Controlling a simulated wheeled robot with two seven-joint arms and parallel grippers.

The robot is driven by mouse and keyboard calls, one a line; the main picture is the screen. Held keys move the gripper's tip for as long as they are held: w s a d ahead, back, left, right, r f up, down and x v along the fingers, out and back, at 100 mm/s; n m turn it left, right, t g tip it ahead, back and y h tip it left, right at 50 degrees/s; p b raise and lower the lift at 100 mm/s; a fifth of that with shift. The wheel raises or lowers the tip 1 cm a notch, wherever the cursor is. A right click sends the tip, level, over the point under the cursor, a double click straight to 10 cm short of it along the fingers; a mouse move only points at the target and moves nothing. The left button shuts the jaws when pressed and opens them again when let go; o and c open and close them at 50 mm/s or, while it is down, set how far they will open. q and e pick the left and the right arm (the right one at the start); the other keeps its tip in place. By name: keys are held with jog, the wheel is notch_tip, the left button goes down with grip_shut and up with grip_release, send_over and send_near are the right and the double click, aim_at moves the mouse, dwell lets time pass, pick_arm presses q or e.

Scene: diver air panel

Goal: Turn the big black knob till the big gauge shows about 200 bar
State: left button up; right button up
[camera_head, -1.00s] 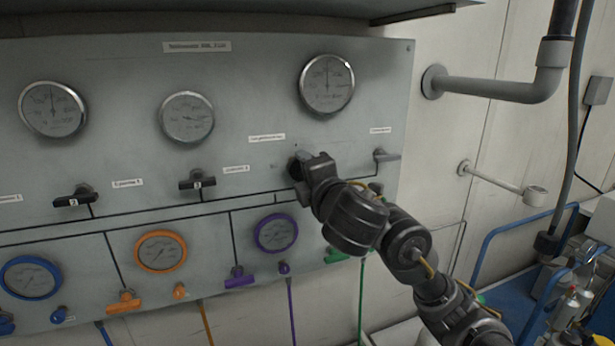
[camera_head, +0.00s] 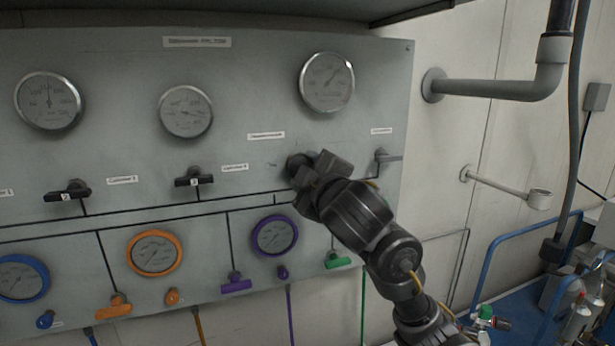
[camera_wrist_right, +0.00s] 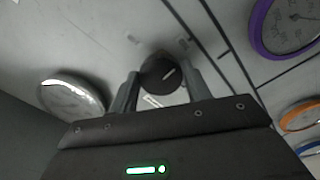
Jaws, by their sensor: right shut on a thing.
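The big black knob (camera_head: 297,164) sits on the grey panel below the upper right gauge and is mostly hidden behind my right gripper (camera_head: 308,172) in the head view. The big silver-rimmed gauge (camera_head: 326,82) is above the knob. Its thin needle appears to point up and to the right; the numbers are too small to read. My left gripper is not in view.
A small lever valve (camera_head: 386,157) is close to the right of my gripper. A purple gauge (camera_head: 275,236) and a green handle (camera_head: 338,260) are below. A grey pipe (camera_head: 490,88) runs along the right wall.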

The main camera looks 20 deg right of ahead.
jog(key=shift+r, duration=0.2)
dwell(0.4)
jog(key=o, duration=1)
jog(key=shift+w+f, duration=0.15)
